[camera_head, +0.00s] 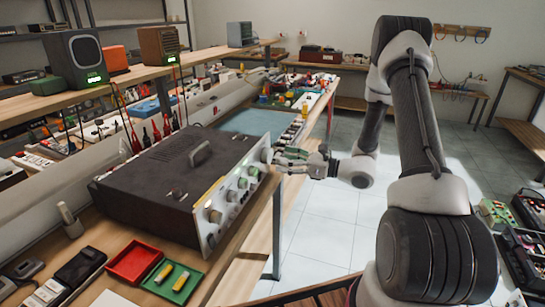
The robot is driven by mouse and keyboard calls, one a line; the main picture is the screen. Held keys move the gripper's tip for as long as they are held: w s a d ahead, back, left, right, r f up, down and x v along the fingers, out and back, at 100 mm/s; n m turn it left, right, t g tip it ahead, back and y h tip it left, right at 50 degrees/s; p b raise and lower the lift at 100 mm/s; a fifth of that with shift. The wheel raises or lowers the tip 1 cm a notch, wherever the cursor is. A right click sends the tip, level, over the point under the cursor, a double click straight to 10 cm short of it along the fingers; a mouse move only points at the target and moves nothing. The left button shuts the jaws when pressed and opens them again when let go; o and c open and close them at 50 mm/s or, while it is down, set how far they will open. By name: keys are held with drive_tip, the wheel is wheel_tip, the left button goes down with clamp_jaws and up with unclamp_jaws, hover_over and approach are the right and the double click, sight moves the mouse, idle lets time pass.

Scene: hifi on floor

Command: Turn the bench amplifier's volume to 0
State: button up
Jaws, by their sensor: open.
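The bench amplifier (165,175) is a dark box with a handle on top, standing on the wooden bench. Its pale front panel (222,222) faces right and carries a row of several knobs. A near knob (214,214) is large and dark-faced; another knob (253,171) is farther along. My gripper (278,158) is at the far end of the panel, its fingers pointing left at the farthest knob (266,156). It is open; whether the fingers touch that knob I cannot tell. The knob labels and the volume setting are too small to read.
A red tray (133,262) and a green tray (160,283) with yellow pieces lie in front of the amplifier. A shelf (120,76) with small speakers (76,58) runs behind it.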

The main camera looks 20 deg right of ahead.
sight(270, 156)
drive_tip(key=x, duration=0.5)
drive_tip(key=c, duration=1)
